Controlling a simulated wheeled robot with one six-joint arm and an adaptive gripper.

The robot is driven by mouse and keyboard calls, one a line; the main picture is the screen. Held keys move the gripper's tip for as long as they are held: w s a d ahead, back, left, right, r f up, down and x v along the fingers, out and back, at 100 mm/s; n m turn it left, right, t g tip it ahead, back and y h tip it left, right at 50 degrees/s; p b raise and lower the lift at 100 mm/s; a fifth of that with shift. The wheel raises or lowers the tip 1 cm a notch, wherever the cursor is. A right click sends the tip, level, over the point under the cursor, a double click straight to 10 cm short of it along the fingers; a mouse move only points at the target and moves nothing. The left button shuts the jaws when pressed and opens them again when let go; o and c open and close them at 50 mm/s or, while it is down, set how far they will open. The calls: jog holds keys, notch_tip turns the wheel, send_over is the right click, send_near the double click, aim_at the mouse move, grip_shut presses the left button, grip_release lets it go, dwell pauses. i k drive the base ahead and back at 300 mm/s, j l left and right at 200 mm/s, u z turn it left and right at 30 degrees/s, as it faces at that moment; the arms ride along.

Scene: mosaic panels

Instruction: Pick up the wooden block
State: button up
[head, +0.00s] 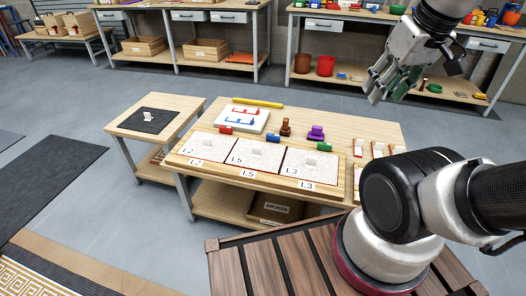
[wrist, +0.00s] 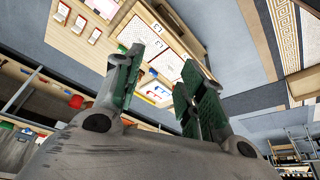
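No plain wooden block stands out clearly in either view. A small brown piece (head: 286,128) stands upright on the work table (head: 350,115), behind the white panels. It may be wooden, but I cannot tell whether it is the block. My gripper (head: 385,88) is in the air at the upper right, above and beyond the table, away from the pieces. In the wrist view my gripper (wrist: 160,62) has its two green-padded fingers spread apart, with nothing between them.
White panels (head: 236,167) marked L2, L5 and L3 lie at the table's front. Red, green, blue and purple (head: 316,133) pieces are behind them. A side table (head: 185,102) holds a dark mat (head: 135,122). Grey floor lies open between.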

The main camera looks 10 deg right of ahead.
aim_at(285, 130)
jog(key=i+j+z, duration=0.1)
jog(key=i+j, duration=0.2)
jog(key=i+j+z, duration=0.15)
jog(key=j, duration=0.25)
jog(key=i+j+z, duration=0.1)
jog(key=i+j, duration=0.25)
jog(key=i+j+z, duration=0.1)
jog(key=j, duration=0.35)
jog(key=i, duration=0.1)
